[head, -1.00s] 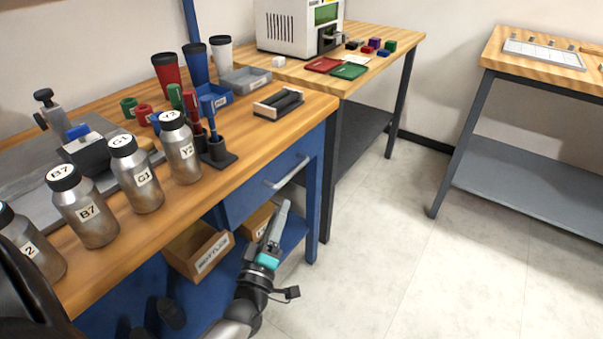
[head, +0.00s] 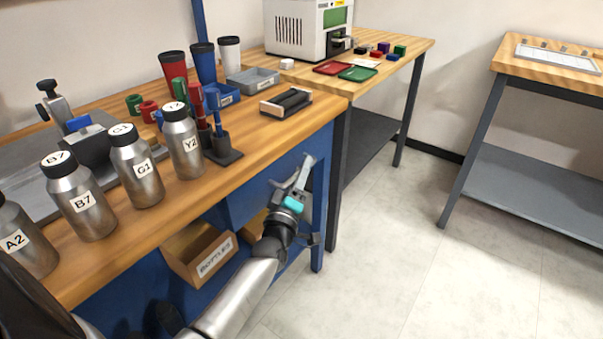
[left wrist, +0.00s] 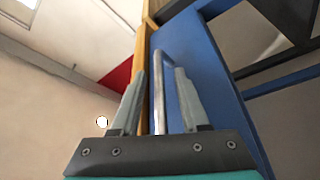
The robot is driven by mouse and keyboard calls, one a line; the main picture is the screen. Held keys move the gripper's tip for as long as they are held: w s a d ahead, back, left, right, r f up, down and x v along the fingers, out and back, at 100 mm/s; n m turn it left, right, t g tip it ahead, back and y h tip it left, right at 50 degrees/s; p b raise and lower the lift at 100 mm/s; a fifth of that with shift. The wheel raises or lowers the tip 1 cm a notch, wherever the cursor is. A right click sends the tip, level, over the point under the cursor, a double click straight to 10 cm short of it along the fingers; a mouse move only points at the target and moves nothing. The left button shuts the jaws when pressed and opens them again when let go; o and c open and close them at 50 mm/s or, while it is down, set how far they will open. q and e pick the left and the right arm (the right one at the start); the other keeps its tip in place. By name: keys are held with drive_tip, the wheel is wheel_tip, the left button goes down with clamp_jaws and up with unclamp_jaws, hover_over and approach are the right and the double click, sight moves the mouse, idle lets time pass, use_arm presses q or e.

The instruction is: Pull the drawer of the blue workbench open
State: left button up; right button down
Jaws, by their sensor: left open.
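The blue workbench (head: 325,205) has a wooden top and a blue drawer (head: 245,200) under its right end. The drawer looks shut. My left gripper (head: 302,168) is at the drawer front and covers most of the handle in the head view. In the left wrist view the gripper (left wrist: 158,100) is open, with its fingers either side of the bar. Whether a finger touches the bar I cannot tell. My right gripper is not in view.
Several metal bottles (head: 184,142) stand along the bench's front edge. A cardboard box labelled for bottles (head: 200,255) sits on the lower shelf below the drawer. A second table with a white machine (head: 305,30) stands behind. The floor at right (head: 390,240) is clear.

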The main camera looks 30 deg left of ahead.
use_arm(q)
drive_tip(key=shift+w, duration=0.1)
clamp_jaws()
idle(0.4)
idle(1.1)
